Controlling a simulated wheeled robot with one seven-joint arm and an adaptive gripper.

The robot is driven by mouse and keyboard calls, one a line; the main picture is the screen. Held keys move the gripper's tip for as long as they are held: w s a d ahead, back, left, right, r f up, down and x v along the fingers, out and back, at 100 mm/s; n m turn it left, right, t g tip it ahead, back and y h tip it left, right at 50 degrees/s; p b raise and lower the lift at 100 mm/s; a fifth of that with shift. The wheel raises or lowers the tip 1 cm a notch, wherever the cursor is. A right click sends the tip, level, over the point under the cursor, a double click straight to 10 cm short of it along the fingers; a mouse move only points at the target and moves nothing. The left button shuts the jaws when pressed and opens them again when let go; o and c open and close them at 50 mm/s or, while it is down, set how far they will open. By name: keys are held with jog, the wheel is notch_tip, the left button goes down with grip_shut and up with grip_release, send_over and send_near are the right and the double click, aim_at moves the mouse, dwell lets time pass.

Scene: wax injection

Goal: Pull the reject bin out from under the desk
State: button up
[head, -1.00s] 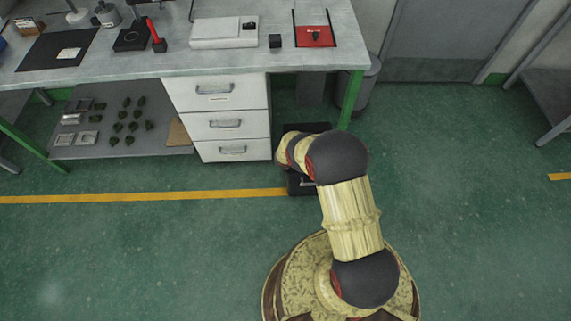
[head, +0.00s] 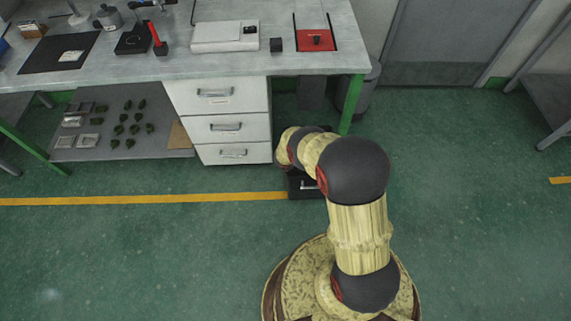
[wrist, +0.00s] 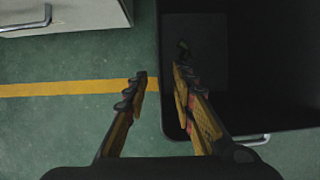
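The reject bin is a black open box (head: 303,187) with a metal handle on its front. In the head view it stands on the floor right of the drawers, mostly hidden by my arm. In the wrist view the dark bin (wrist: 262,70) fills the right side, with its handle (wrist: 254,140) at the lower right. My gripper (wrist: 160,77) is open over the bin's left edge. Its left finger is over the floor outside and its right finger over the dark inside. Neither clearly touches the wall. In the head view my arm hides the gripper.
The desk (head: 300,62) stands above, with a white drawer unit (head: 222,120) left of the bin and a green leg (head: 351,103) behind my arm. A grey waste can (head: 364,92) stands behind that leg. A yellow line (head: 150,198) crosses the floor. Floor in front is clear.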

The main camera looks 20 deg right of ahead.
jog(key=shift+v, duration=1.95)
